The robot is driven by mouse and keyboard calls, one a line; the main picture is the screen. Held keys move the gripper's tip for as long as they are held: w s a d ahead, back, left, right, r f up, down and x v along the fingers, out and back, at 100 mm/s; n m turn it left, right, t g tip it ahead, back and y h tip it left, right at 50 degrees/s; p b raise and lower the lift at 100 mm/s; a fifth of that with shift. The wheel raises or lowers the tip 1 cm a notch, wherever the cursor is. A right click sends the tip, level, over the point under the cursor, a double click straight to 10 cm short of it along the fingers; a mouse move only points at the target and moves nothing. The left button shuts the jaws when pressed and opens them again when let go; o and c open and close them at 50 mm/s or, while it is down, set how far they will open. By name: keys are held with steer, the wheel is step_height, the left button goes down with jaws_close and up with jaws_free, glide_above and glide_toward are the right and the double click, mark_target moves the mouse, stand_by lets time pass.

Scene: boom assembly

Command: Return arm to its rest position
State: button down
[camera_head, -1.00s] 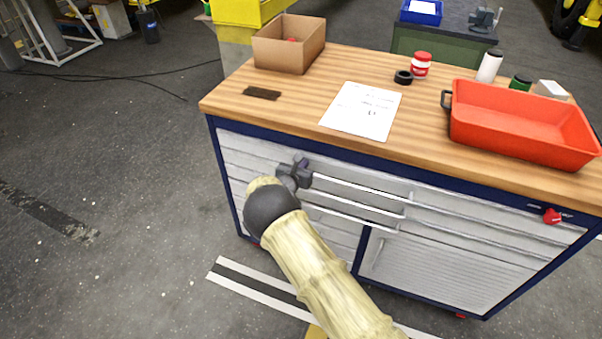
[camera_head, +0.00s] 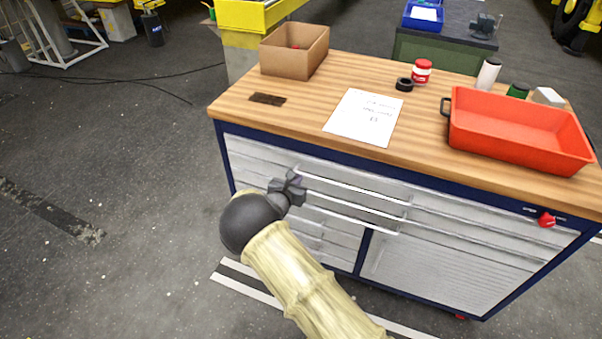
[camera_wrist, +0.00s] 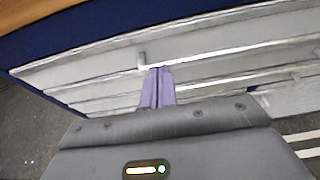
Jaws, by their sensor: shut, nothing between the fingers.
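My gripper (camera_head: 290,186) is in front of the upper left drawers of the workbench (camera_head: 330,190), below the edge of its top. My arm, in a pale cover with a dark joint, reaches up to it from the bottom of the head view. In the wrist view my gripper (camera_wrist: 158,72) has its two purple fingers together with nothing between them. The drawer fronts (camera_wrist: 220,65) and their light handles fill the view beyond the fingers. I cannot tell whether the fingertips touch the drawer front.
On the wooden top are a cardboard box (camera_head: 294,52), a dark flat piece (camera_head: 267,99), a paper sheet (camera_head: 365,117), a black ring (camera_head: 404,84), a red-and-white jar (camera_head: 422,72), a white bottle (camera_head: 488,74) and an orange tray (camera_head: 515,130). The floor left of the bench is open.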

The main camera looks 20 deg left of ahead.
steer(key=shift+s+d+r, duration=0.1)
steer(key=shift+s, duration=0.45)
steer(key=s+d+r+m+g+h, duration=0.25)
steer(key=d+m, duration=0.25)
steer(key=d, duration=0.4)
steer(key=s+d+r+m+g+h, duration=0.1)
steer(key=d+r+m+g, duration=0.15)
steer(key=d+m, duration=0.5)
steer(key=s+d+r+m+g+h, duration=0.15)
steer(key=d+m+g, duration=0.25)
steer(key=d, duration=0.6)
steer(key=s+d+r+m+g+y, duration=0.1)
steer(key=s+d+r+m+y, duration=0.2)
steer(key=s+m, duration=0.6)
steer(key=s+d+r+m+g+y, duration=0.2)
steer(key=s+d+r+m, duration=0.5)
steer(key=s, duration=0.6)
steer(key=shift+s+d+r+m+y, duration=0.25)
steer(key=shift+d+m+y, duration=0.4)
steer(key=shift+m, duration=0.6)
